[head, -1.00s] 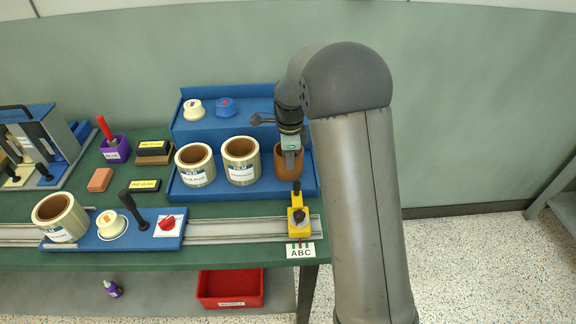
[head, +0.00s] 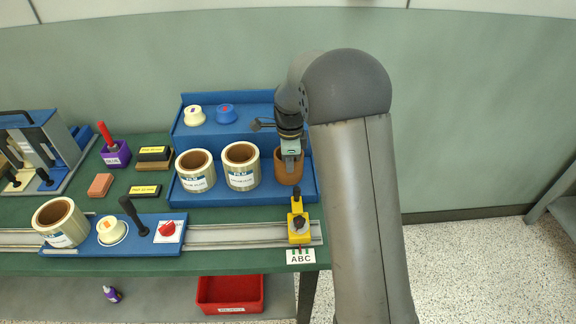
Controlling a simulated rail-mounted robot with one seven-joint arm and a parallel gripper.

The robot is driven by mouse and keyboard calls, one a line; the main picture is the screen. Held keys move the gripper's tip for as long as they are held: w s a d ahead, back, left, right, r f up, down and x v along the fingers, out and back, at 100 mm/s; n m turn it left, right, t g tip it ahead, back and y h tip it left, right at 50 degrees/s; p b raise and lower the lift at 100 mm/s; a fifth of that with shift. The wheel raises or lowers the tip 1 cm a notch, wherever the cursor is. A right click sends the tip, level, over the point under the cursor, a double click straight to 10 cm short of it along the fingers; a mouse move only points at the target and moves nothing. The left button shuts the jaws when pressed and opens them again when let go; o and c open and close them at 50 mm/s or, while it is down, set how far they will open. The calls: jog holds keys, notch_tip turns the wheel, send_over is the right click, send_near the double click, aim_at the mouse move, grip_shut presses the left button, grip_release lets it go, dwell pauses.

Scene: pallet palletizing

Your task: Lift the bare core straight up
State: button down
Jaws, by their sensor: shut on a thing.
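The bare core (head: 287,173) is a plain brown cardboard tube at the right end of the blue rack's lower tray (head: 232,197). It stands about upright, beside two labelled film rolls. My gripper (head: 290,163) comes down from above and is shut on the core's wall; the fingertips are partly hidden inside or behind the rim. I cannot tell whether the core's bottom touches the tray.
Film rolls (head: 195,171) and (head: 241,166) stand close to the left of the core. The raised back shelf holds a white cap (head: 194,115) and a blue cap (head: 226,113). A yellow stop (head: 298,222) sits on the rail in front. Space above the core is taken by my arm.

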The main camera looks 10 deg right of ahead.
notch_tip(320, 180, up, 9)
jog(key=p, duration=0.6)
jog(key=shift+r, duration=0.2)
dwell(0.5)
